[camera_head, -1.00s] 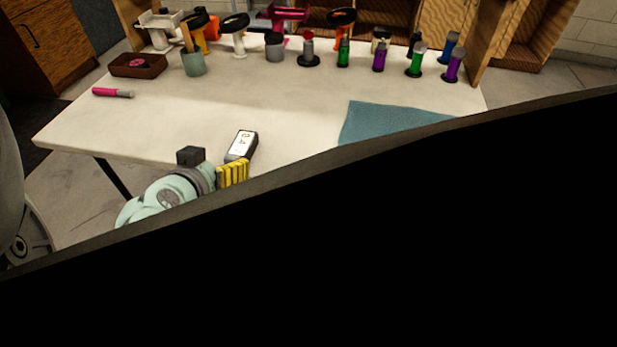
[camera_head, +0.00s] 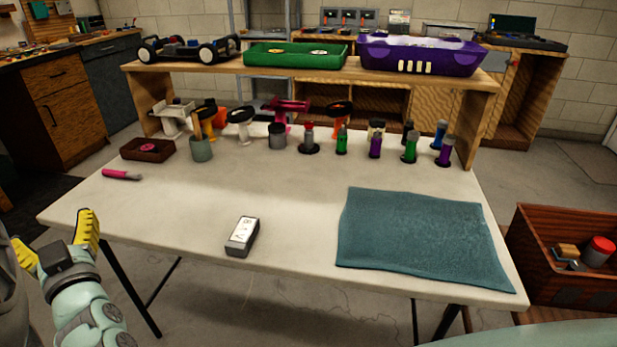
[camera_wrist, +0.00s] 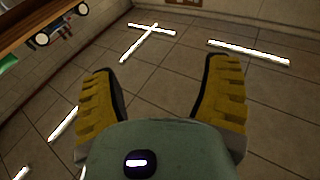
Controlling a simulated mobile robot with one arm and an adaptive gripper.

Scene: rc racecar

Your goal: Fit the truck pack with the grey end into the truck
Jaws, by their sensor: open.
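A battery-like pack (camera_head: 242,236) with a white labelled top and dark grey sides lies flat near the table's front edge. Its near end looks grey; its far end is hard to make out. A low black vehicle with wheels (camera_head: 190,48), probably the truck, stands on the raised shelf at the back left; its inside is too small to tell. A wheeled vehicle also shows at the top left of the wrist view (camera_wrist: 62,24). My gripper (camera_head: 50,226), with yellow fingers, is off the table's left front corner, left of the pack, pointing up. It is open and empty (camera_wrist: 161,68).
A teal mat (camera_head: 420,240) covers the table's right front. Bottles, stands and a brown tray (camera_head: 148,149) line the back under the shelf (camera_head: 310,76). A green tray (camera_head: 295,55) and purple body (camera_head: 420,55) share the shelf. The table's middle is clear.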

